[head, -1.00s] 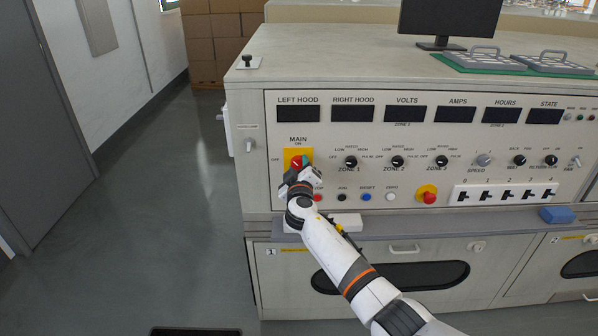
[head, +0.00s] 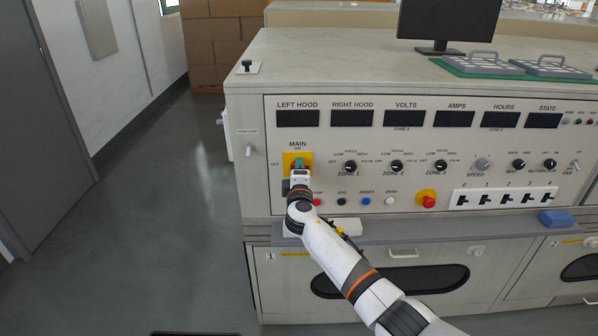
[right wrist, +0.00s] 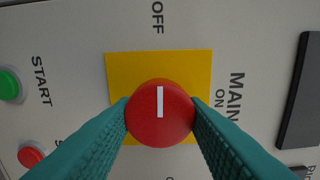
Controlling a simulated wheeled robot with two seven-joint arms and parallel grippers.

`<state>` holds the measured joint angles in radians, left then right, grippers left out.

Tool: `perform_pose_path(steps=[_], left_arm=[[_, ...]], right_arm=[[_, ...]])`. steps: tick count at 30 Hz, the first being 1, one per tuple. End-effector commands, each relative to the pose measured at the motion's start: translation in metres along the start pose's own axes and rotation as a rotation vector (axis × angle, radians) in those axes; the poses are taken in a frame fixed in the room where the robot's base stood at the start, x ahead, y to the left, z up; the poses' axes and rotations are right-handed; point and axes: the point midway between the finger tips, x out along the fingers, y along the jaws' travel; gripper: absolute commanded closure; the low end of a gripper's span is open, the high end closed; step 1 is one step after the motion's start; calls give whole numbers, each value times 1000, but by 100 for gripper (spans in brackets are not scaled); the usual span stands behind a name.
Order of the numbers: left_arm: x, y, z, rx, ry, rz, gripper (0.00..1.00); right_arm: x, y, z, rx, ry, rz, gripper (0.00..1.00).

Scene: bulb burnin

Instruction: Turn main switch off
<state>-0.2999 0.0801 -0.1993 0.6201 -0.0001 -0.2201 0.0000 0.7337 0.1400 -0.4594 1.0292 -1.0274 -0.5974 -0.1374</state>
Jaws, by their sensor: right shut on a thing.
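The main switch is a round red knob (right wrist: 160,122) on a yellow plate (right wrist: 160,68), seen close in the right wrist view. Its white mark runs up the picture, toward the printed OFF; MAIN ON is printed to the right. My right gripper (head: 299,166) is at this switch on the left part of the console front. In the wrist view, its teal fingers (right wrist: 160,125) are shut on opposite sides of the red knob. In the head view the gripper hides most of the knob, while the yellow plate (head: 289,159) shows around it. My left gripper is not in view.
Below the switch are a red button (head: 317,202) and several other small buttons. A green start button (right wrist: 9,86) shows in the wrist view. A red emergency-type knob (head: 428,201) sits further right. A ledge (head: 400,230) juts out below the panel. Floor is clear at left.

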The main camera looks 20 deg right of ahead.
Motion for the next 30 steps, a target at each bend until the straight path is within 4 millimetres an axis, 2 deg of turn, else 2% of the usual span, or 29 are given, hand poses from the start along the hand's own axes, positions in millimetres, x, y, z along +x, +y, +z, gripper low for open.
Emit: perform_pose_path(steps=[19,20,23,30], left_arm=[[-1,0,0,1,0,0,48],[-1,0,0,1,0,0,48],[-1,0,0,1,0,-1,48],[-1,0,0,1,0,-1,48]], right_arm=[[0,2,0,-52,0,3,84],[0,2,0,-52,0,3,58],[0,2,0,-51,0,2,41],[0,1,0,-49,0,1,39]])
